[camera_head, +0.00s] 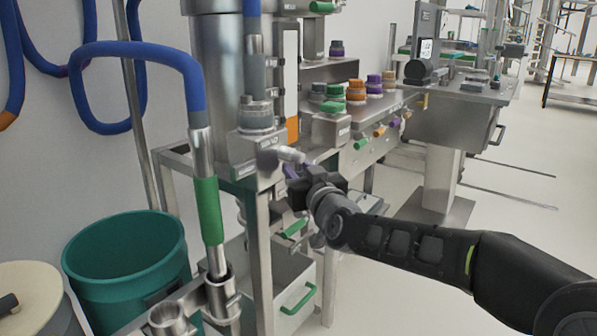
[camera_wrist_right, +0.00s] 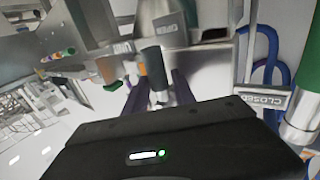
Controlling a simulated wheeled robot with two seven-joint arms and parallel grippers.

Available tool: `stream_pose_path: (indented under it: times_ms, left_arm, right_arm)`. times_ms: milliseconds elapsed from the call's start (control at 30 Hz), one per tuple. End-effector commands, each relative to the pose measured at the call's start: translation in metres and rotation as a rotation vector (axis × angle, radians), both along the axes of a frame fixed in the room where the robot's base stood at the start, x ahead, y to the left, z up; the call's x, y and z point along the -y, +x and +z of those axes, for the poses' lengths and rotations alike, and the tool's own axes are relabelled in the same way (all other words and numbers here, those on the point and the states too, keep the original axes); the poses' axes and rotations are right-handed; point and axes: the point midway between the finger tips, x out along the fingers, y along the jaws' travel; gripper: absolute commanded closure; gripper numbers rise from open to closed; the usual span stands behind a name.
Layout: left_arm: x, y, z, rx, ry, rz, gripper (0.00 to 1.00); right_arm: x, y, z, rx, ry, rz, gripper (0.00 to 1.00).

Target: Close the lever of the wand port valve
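The valve lever (camera_head: 289,154) is a short grey handle sticking out from the metal valve block below the steel cylinder. In the right wrist view the lever (camera_wrist_right: 153,68) points toward the camera, nearer a plate that seems to read OPEN (camera_wrist_right: 122,47) than the CLOSED plate (camera_wrist_right: 262,98). My right gripper (camera_head: 297,172) is at the lever's free end. Its dark fingers (camera_wrist_right: 158,88) are apart, one on each side of the lever in the picture, with gaps visible; contact cannot be told. My left gripper is not in view.
The green-gripped wand (camera_head: 208,205) with its blue hose stands at left in a metal holder. A teal bin (camera_head: 128,262) is on the floor behind it. A steel bench (camera_head: 375,115) with coloured knobs is behind my right arm. The floor at right is open.

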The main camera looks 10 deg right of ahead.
Motion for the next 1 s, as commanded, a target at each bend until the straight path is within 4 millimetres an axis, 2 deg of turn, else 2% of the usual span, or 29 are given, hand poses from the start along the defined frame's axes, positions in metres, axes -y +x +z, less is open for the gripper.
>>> stream_pose_path:
  times_ms: [67, 433, 1000]
  left_arm:
    - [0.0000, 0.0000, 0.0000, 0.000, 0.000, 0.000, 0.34]
    - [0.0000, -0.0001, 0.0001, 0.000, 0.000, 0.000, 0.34]
    - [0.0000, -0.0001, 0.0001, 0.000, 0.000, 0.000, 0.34]
  right_arm:
    - [0.0001, -0.0001, 0.0000, 0.000, 0.000, 0.000, 0.69]
    - [0.0001, -0.0003, -0.0002, 0.000, 0.000, 0.000, 1.00]
    - [0.0000, -0.0004, -0.0005, -0.001, 0.000, 0.000, 1.00]
